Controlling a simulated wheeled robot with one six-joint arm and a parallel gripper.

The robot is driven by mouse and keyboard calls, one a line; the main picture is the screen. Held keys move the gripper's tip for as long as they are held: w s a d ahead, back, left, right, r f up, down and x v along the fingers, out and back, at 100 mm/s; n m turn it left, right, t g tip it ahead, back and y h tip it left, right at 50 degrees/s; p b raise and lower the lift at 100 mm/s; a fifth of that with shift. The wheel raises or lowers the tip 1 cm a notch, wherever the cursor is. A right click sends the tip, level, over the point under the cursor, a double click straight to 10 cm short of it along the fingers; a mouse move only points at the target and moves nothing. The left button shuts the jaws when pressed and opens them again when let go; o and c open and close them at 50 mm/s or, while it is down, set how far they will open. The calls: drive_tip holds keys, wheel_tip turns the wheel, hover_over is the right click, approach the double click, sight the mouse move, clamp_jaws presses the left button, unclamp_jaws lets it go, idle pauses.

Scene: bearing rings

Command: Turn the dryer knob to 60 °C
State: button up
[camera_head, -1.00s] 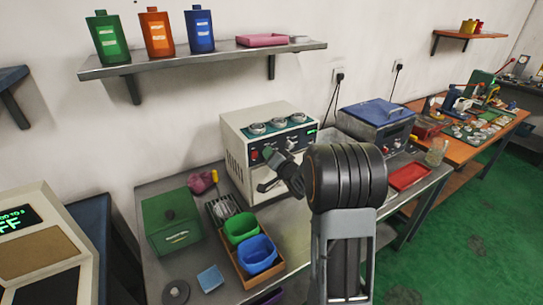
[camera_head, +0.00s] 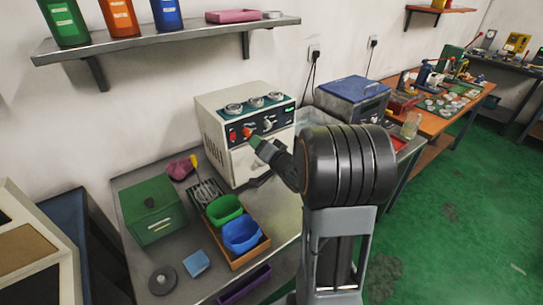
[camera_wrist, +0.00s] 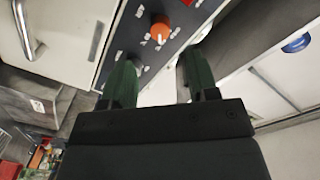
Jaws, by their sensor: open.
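The dryer (camera_head: 213,131) is a cream-white box on the steel bench, with a dark control panel on its front. Its orange knob (camera_wrist: 160,28) has a white pointer mark and stands on the panel among small white markings too blurred to read. The knob also shows in the head view (camera_head: 247,132). My gripper (camera_wrist: 157,58) is open, its two green fingers apart and empty. The knob appears just beyond the fingertips, roughly in line with the gap between them. In the head view my gripper (camera_head: 259,144) is close to the panel, just right of the knob.
A red switch (camera_head: 232,135) sits left of the knob. A door handle (camera_wrist: 22,28) shows in the wrist view. A blue-topped machine (camera_head: 352,92) stands to the right.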

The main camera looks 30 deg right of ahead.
drive_tip(key=s, duration=0.6)
drive_tip(key=shift+s+d, duration=0.25)
drive_tip(key=shift+s, duration=0.05)
drive_tip(key=shift+r, duration=0.1)
drive_tip(key=s+d+f+n+g+h, duration=0.2)
drive_tip(key=s+d+f+g+h, duration=0.4)
drive_tip(key=f+g, duration=0.35)
drive_tip(key=s+a+r+n+g+y, duration=0.1)
drive_tip(key=s+a+r+n, duration=0.1)
drive_tip(key=a, duration=0.4)
drive_tip(key=s+a+r+n+g+y, duration=0.2)
drive_tip(key=s+a+r, duration=0.1)
drive_tip(key=a, duration=0.4)
drive_tip(key=s+a+r+n+g+y, duration=0.1)
drive_tip(key=s+a+r+n, duration=0.1)
drive_tip(key=s+a, duration=0.3)
drive_tip(key=shift+a+r+y, duration=0.3)
drive_tip(key=shift+a+r, duration=0.1)
drive_tip(key=shift+a, duration=0.55)
drive_tip(key=shift+g, duration=0.25)
